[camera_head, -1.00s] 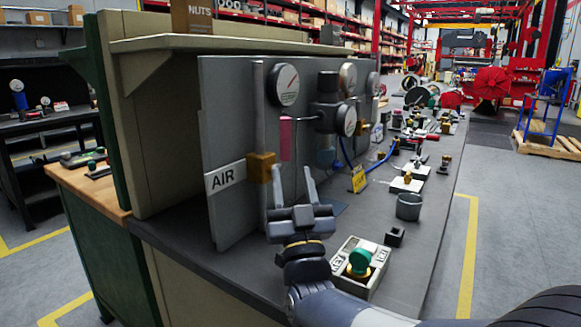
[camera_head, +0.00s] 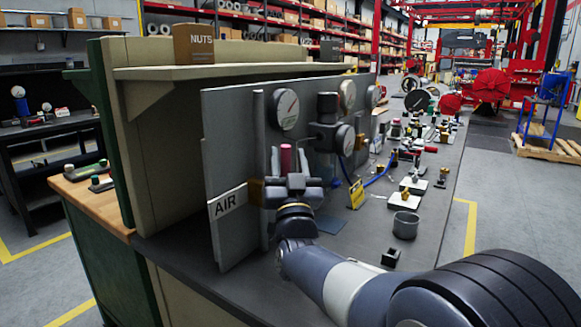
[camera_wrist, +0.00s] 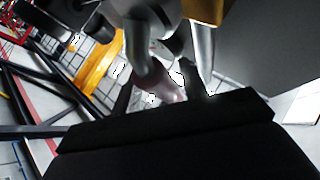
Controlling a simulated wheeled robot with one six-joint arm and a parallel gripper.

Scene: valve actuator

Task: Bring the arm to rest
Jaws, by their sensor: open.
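My gripper (camera_head: 289,158) is open, with its two fingers pointing up in front of the grey panel (camera_head: 230,130), beside the AIR label (camera_head: 230,202). In the head view a pink cylinder (camera_head: 286,160) on the panel shows between the fingers; nothing is seen gripped. I cannot tell how far the fingers are from the panel parts. My arm (camera_head: 335,280) reaches in from the lower right over the bench. In the wrist view a blurred pinkish part (camera_wrist: 165,82) and metal tubes are close beyond the dark block at the bottom.
A shelf with a NUTS box (camera_head: 194,44) is above. A grey cup (camera_head: 404,225), a small dark block (camera_head: 391,257) and a yellow tag (camera_head: 356,193) are on the bench.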

